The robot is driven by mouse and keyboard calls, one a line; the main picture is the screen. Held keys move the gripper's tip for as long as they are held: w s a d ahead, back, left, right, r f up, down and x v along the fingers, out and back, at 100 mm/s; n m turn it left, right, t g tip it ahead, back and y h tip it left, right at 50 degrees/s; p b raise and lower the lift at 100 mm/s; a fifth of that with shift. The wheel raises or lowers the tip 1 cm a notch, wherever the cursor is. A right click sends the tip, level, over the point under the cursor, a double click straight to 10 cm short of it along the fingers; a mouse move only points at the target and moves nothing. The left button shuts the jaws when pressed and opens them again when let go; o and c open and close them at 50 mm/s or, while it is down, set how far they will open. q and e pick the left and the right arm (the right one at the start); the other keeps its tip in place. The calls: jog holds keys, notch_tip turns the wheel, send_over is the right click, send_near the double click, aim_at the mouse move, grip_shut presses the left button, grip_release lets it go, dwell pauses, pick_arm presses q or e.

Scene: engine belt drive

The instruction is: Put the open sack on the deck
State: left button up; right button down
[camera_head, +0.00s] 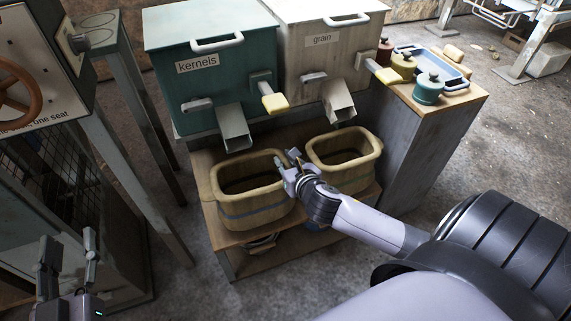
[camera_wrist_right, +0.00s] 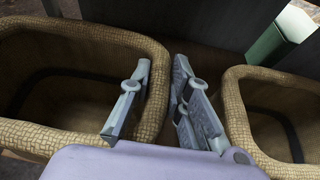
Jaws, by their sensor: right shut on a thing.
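Two open woven tan sacks with thick rims sit side by side under the bins: a left sack (camera_head: 252,211) with a grey band, and a right sack (camera_head: 368,176). My right gripper (camera_head: 289,162) is at the left sack's right rim. In the right wrist view, the gripper (camera_wrist_right: 161,68) straddles that rim (camera_wrist_right: 156,95), one finger inside and one outside, and is shut on it. The right sack's rim (camera_wrist_right: 236,110) is close beside the outer finger. Both sacks look upright and empty. My left gripper (camera_head: 68,270) is open and empty at the lower left.
The sacks are on a low wooden deck (camera_head: 222,240). Above are a green kernels bin (camera_head: 205,90) and a grey grain bin (camera_head: 315,65), with chutes over the sacks. A side counter (camera_head: 470,100) holds jars and a blue tray. A metal frame (camera_head: 130,180) stands left.

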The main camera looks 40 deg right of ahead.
pick_arm(q)
jog(key=shift+d+r+t, duration=0.1)
jog(key=shift+r+t, duration=0.3)
jog(key=shift+r, duration=0.25)
pick_arm(e)
jog(key=shift+f, duration=0.2)
jog(key=shift+f, duration=0.15)
jog(key=c, duration=1.5)
grip_release()
jog(key=shift+r, duration=0.2)
